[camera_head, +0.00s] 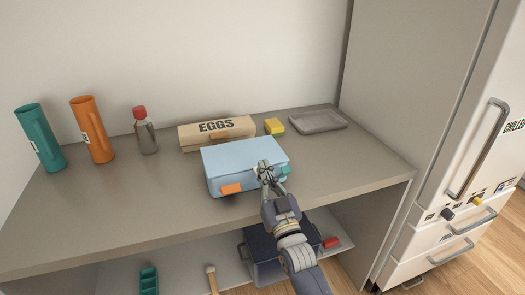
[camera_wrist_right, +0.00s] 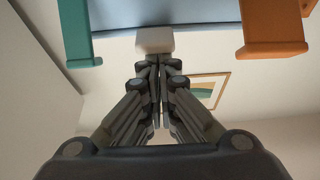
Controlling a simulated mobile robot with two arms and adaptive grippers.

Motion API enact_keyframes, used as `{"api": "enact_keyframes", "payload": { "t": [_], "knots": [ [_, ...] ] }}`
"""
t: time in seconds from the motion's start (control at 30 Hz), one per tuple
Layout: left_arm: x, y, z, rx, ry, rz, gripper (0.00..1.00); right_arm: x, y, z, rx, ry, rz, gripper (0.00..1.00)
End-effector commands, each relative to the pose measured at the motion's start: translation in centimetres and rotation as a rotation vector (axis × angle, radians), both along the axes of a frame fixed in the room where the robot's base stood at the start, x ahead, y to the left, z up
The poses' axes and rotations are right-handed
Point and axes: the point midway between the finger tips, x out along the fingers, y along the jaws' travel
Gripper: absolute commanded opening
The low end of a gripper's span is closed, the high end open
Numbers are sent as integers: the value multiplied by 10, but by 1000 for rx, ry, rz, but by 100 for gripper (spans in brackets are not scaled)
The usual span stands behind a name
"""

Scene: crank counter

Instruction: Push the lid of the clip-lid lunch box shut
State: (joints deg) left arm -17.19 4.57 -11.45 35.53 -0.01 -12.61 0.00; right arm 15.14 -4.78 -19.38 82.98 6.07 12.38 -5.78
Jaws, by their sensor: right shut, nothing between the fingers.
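The clip-lid lunch box (camera_head: 228,162) is light blue and stands on the counter, with its lid lying over the top. I cannot tell whether the lid is fully down. An orange clip (camera_head: 231,189) sticks out at its front left and a teal clip (camera_head: 285,170) at its front right. My right gripper (camera_head: 264,167) is shut and empty at the lid's front edge, between the clips. In the right wrist view, my fingertips (camera_wrist_right: 158,60) are just below a pale block at the blue edge (camera_wrist_right: 165,12); contact is unclear. My left gripper is not in view.
An egg box (camera_head: 190,138) stands close behind the lunch box. A sponge (camera_head: 274,126) and a grey tray (camera_head: 318,122) lie behind right. A bottle (camera_head: 146,135), an orange jug (camera_head: 93,130) and a teal jug (camera_head: 41,140) stand left. The counter's front left is clear.

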Motion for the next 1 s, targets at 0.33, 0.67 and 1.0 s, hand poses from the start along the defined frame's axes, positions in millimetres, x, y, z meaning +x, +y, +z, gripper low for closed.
{"api": "enact_keyframes", "payload": {
  "t": [0.33,0.67,1.0],
  "knots": [
    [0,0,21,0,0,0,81,7,-3,27,-1,1,-1,0],
    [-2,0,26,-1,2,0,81,-7,-12,31,-1,2,-2,0],
    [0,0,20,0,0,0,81,-45,-25,18,-1,0,-1,0]
  ]
}}
